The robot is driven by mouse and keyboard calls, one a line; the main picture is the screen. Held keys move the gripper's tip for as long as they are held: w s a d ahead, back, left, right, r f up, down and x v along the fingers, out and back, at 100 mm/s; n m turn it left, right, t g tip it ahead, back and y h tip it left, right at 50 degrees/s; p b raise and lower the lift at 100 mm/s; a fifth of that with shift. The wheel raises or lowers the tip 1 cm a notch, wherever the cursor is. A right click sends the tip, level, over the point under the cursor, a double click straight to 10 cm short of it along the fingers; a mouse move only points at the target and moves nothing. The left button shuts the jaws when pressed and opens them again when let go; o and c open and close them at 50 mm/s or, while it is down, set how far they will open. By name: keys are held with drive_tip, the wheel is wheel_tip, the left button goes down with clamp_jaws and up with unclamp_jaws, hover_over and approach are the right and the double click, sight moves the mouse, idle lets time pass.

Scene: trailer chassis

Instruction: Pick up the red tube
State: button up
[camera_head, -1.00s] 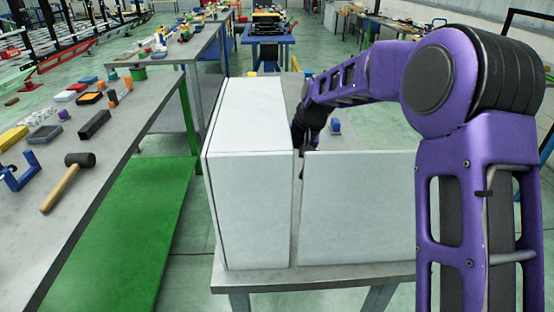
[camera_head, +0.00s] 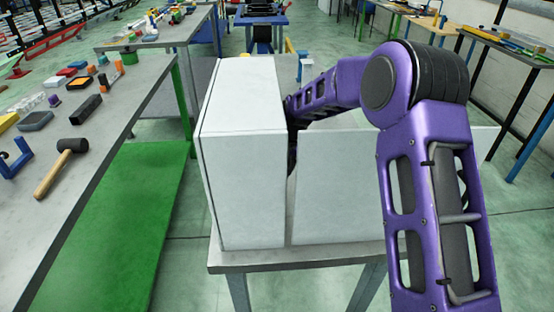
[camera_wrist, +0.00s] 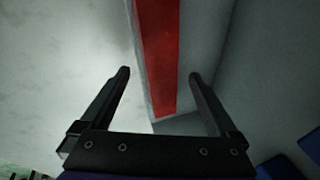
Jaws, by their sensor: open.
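In the wrist view a long red piece (camera_wrist: 158,50), which looks like the red tube, runs from the top edge down between the fingers, with a pale edge along its left side. My gripper (camera_wrist: 158,75) is open, with one black finger on each side of the red piece's lower end. I cannot tell how far the fingertips are from it. In the head view my arm reaches down behind the white boxes. The gripper and the red piece are hidden there.
A tall white box (camera_head: 240,165) and a lower white box (camera_head: 340,195) stand on a grey table (camera_head: 300,257), with a narrow gap between them. A workbench (camera_head: 100,155) with a mallet (camera_head: 62,167) and several small items is at left. Pale walls flank the red piece.

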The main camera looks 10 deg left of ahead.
drive_tip(key=shift+x, duration=1)
clamp_jaws()
